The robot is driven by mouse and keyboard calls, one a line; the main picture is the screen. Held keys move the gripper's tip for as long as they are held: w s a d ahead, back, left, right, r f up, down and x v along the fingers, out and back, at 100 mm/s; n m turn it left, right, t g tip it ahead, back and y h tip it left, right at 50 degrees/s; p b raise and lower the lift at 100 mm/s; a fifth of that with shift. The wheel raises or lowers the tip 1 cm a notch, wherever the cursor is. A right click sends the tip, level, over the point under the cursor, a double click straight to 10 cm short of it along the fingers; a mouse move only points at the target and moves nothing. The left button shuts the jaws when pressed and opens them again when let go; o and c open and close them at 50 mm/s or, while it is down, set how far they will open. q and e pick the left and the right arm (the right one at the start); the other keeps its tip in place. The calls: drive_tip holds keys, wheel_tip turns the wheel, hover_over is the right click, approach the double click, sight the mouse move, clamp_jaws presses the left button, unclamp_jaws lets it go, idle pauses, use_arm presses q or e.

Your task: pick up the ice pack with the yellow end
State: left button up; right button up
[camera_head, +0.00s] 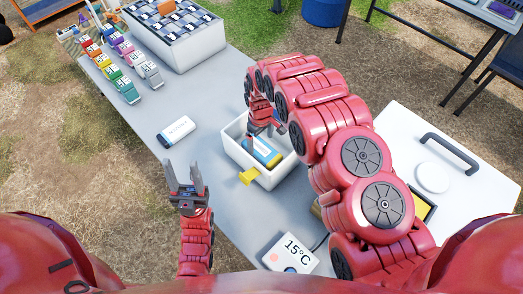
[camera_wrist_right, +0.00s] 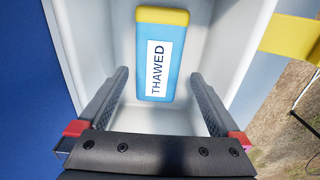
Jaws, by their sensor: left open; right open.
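The ice pack with the yellow end lies inside a white open box (camera_head: 236,152) on the table. In the right wrist view, this ice pack (camera_wrist_right: 151,85) is light blue with a yellow far end and a white label reading "THAWED". It shows partly in the head view (camera_head: 265,154). My right gripper (camera_wrist_right: 158,80) is open, with its fingers reaching into the box, spread on either side of the pack's near end. Nothing is between them that I can see gripped. My left gripper (camera_head: 184,176) is open and empty, left of the box above the table's front edge.
A white block with a dark end (camera_head: 176,131) lies on the table. A 15°C display (camera_head: 290,252) stands in front of the box. A yellow tab (camera_head: 249,176) sticks out at the box's front. Coloured small items and a gridded case (camera_head: 185,50) are further back.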

sight(261, 149)
drive_tip(key=shift+s+d+f+p, duration=0.1)
drive_tip(key=shift+f+p, duration=0.2)
wheel_tip(261, 149, down, 3)
drive_tip(key=shift+r+p, duration=0.1)
drive_tip(key=shift+p, duration=0.65)
drive_tip(key=shift+f, duration=0.8)
drive_tip(key=shift+c, duration=0.2)
drive_tip(key=c, duration=1.4)
